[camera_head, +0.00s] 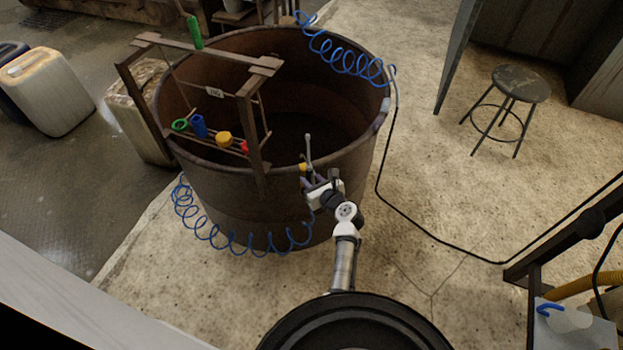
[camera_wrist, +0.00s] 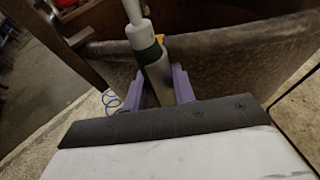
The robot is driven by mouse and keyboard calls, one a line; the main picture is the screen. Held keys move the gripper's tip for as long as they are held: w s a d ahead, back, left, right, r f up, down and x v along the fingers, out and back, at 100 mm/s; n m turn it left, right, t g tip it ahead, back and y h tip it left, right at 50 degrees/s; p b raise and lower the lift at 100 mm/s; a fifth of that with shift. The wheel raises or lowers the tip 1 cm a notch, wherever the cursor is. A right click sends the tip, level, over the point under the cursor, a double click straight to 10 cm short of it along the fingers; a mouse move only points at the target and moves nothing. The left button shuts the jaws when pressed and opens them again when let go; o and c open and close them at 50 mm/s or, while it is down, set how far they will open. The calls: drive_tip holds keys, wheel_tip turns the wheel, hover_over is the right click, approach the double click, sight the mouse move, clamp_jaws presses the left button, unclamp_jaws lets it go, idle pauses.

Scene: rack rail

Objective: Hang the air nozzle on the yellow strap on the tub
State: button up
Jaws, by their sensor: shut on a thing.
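The air nozzle (camera_head: 308,149) is a slim grey piece, upright in the head view, at the near right rim of the rusty round tub (camera_head: 225,190). My gripper (camera_head: 307,182) is shut on it. In the wrist view the nozzle (camera_wrist: 135,34), with a dark green band, stands slightly tilted between my purple fingers (camera_wrist: 161,88).
A frame (camera_head: 208,53) with coloured items stands over the tub's left side. A blue coiled hose (camera_head: 232,243) loops along the tub's front, another coil (camera_head: 340,57) at its far rim. A stool (camera_head: 521,83) stands right. Floor right of the tub is mostly clear.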

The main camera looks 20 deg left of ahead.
drive_tip(key=shift+w+a+r, duration=0.15)
drive_tip(key=shift+a+r, duration=0.15)
drive_tip(key=shift+r, duration=0.25)
drive_tip(key=shift+a+f+b, duration=0.1)
drive_tip(key=shift+f+b, duration=0.5)
drive_tip(key=shift+f, duration=0.55)
drive_tip(key=shift+d+f, duration=0.1)
drive_tip(key=shift+d, duration=0.15)
drive_tip(key=shift+f+b, duration=0.1)
drive_tip(key=shift+b, duration=0.2)
drive_tip(key=shift+d+f+b, duration=0.15)
drive_tip(key=shift+f+b, duration=0.65)
drive_tip(key=shift+f, duration=0.4)
drive_tip(key=o, duration=0.8)
